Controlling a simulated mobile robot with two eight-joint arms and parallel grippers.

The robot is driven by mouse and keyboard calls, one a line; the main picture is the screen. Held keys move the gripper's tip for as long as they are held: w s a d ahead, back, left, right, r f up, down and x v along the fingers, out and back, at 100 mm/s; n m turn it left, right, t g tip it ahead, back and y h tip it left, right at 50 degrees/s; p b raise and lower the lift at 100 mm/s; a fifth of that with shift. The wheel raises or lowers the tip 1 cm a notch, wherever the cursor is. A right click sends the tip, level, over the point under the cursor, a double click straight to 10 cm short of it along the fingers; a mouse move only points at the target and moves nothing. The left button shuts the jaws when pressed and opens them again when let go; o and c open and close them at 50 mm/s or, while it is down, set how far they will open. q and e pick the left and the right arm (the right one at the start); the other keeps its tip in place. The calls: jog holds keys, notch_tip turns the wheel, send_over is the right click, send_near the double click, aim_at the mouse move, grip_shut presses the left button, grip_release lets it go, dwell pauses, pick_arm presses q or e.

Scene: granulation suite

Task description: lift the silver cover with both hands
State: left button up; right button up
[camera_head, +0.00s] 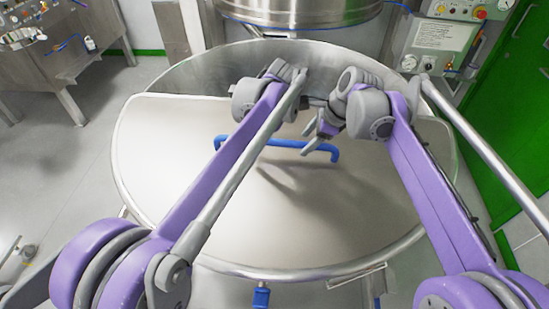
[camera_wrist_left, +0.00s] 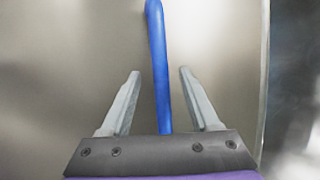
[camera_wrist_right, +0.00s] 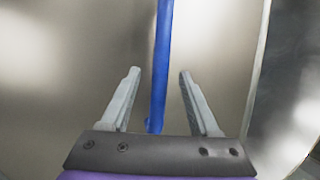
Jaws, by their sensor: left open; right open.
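The silver cover (camera_head: 185,165) lies on the large round vessel, with its back part leaving the bowl's inner wall showing. A blue bar handle (camera_head: 270,141) runs across the cover's middle. My right gripper (camera_head: 307,141) is open near the right part of the handle. In the right wrist view the handle (camera_wrist_right: 161,50) runs between its spread fingers. My left gripper (camera_wrist_left: 160,73) is open too, with the handle (camera_wrist_left: 158,40) lined up between its fingers in the left wrist view. In the head view my left arm hides its fingers. I cannot tell how far either gripper is above the bar.
The steel vessel rim (camera_head: 285,272) surrounds the cover. A steel cylinder (camera_head: 300,12) stands behind it. A control panel (camera_head: 468,10) with buttons and gauges is at the upper right, by a green door (camera_head: 515,90). A steel bench (camera_head: 60,50) is at the left. Grey floor (camera_head: 60,160) is clear there.

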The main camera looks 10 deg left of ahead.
aim_at(304, 143)
pick_arm(q)
jog(key=shift+x, duration=1.7)
pick_arm(e)
jog(key=shift+x, duration=1.75)
jog(key=shift+r, duration=0.1)
pick_arm(q)
grip_shut()
pick_arm(e)
grip_shut()
